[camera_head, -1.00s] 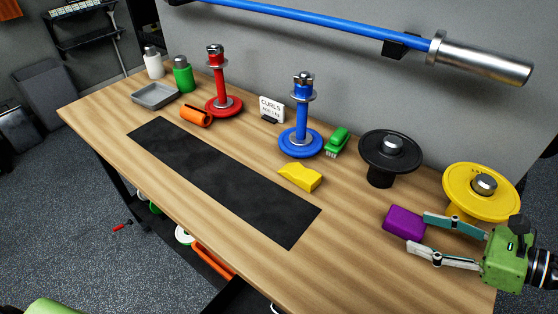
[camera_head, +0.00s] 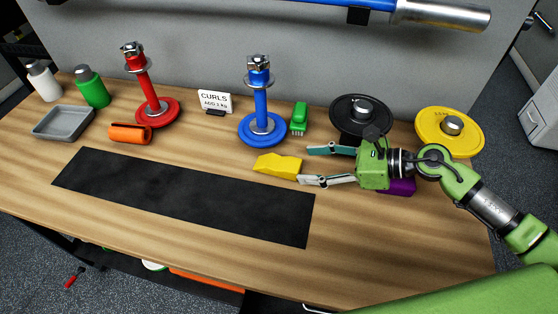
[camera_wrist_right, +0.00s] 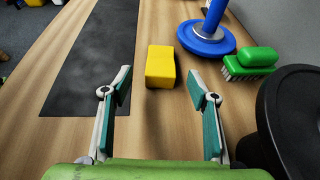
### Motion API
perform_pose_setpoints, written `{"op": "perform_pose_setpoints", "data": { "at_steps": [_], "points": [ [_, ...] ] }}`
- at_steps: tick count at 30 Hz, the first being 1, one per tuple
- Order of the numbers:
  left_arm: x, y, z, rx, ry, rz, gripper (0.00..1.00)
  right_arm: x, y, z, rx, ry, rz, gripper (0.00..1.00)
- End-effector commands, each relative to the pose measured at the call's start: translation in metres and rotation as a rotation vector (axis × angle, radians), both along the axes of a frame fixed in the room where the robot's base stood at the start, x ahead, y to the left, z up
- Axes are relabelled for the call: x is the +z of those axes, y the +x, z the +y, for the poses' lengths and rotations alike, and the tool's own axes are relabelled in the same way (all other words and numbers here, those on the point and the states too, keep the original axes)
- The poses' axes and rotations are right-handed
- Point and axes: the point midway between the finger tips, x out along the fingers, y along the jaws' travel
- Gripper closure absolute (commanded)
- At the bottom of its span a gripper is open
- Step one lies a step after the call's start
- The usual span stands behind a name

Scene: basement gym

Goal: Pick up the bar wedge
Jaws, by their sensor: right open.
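The bar wedge appears to be the yellow wedge-shaped block (camera_head: 278,166) on the wooden table, beside the black mat's far edge and in front of the blue post. It also shows in the right wrist view (camera_wrist_right: 160,67), ahead of and between the two fingers. My right gripper (camera_head: 318,166) is open and empty, its fingers pointing left toward the wedge. In the right wrist view my right gripper (camera_wrist_right: 160,88) has its fingers spread wider than the block. The wedge lies just beyond the fingertips. My left gripper is not in view.
The black mat (camera_head: 180,195) lies in front. A blue post (camera_head: 262,100), green brush (camera_head: 299,118) and black plate (camera_head: 362,112) stand behind. A purple block (camera_head: 400,187) is partly hidden by my right gripper. A yellow plate (camera_head: 450,130) is at the right.

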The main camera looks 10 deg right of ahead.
Motion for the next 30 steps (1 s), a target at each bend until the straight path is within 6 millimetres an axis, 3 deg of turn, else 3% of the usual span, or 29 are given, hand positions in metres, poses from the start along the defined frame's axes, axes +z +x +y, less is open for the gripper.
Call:
{"op": "perform_pose_setpoints", "data": {
  "at_steps": [3,11,18,29,30],
  "points": [
    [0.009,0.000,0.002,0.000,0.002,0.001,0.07,-0.004,0.010,0.017,-0.001,0.003,-0.001,0.46],
    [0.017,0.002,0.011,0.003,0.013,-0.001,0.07,-0.010,0.018,0.033,0.000,0.002,-0.001,0.46],
    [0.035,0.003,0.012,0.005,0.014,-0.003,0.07,-0.018,0.035,0.063,0.000,0.003,0.001,0.46],
    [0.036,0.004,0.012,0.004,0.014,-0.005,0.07,-0.025,0.039,0.070,0.000,-0.001,0.000,0.46],
    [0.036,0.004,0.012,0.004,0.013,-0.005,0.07,-0.025,0.039,0.070,0.000,-0.001,0.000,0.56]
  ]
}}
